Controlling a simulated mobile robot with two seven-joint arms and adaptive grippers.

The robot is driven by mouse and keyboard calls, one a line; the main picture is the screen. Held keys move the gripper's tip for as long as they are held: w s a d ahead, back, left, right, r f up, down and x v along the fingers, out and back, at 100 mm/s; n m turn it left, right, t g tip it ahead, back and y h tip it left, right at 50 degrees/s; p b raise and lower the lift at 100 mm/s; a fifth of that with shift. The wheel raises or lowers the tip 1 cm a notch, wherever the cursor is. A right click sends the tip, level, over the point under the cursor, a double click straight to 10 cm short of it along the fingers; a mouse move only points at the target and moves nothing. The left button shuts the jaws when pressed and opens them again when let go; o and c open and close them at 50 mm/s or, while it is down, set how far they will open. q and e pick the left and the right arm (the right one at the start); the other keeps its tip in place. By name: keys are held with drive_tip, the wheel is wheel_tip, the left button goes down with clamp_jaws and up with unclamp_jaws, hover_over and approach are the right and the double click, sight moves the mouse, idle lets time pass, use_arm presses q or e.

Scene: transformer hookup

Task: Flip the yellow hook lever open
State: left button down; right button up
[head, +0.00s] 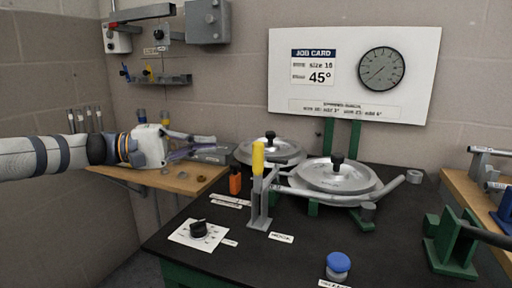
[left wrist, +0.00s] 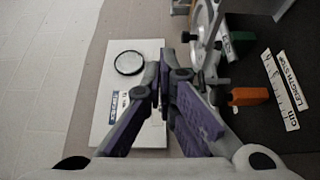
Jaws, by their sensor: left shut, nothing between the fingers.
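The yellow hook lever (head: 258,159) stands upright on a grey bracket (head: 261,205) on the black bench, left of the middle, behind the HOOK label (head: 281,237). My left gripper (head: 205,149) is left of the lever and apart from it, over the wooden side shelf. Its fingers are shut and empty. In the left wrist view the left gripper (left wrist: 168,80) has its two dark fingers close together with nothing held. I cannot make out the yellow lever in that view. My right gripper is not in view.
An orange block (head: 235,181) stands just left of the lever; it also shows in the left wrist view (left wrist: 248,96). Silver round discs (head: 335,176) and a bent tube are behind and right. A dial knob (head: 198,229) sits front left, a blue button (head: 338,262) in front.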

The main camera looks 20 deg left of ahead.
sight(258, 158)
use_arm(q)
drive_tip(key=d+p, duration=0.2)
drive_tip(key=d, duration=0.7)
drive_tip(key=shift+w+d, duration=0.2)
drive_tip(key=shift+w, duration=0.2)
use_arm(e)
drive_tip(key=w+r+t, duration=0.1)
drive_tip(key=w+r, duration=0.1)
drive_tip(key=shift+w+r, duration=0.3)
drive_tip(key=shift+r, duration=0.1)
use_arm(q)
drive_tip(key=shift+f, duration=0.1)
drive_tip(key=shift+s+m, duration=0.3)
drive_tip(key=shift+m, duration=0.1)
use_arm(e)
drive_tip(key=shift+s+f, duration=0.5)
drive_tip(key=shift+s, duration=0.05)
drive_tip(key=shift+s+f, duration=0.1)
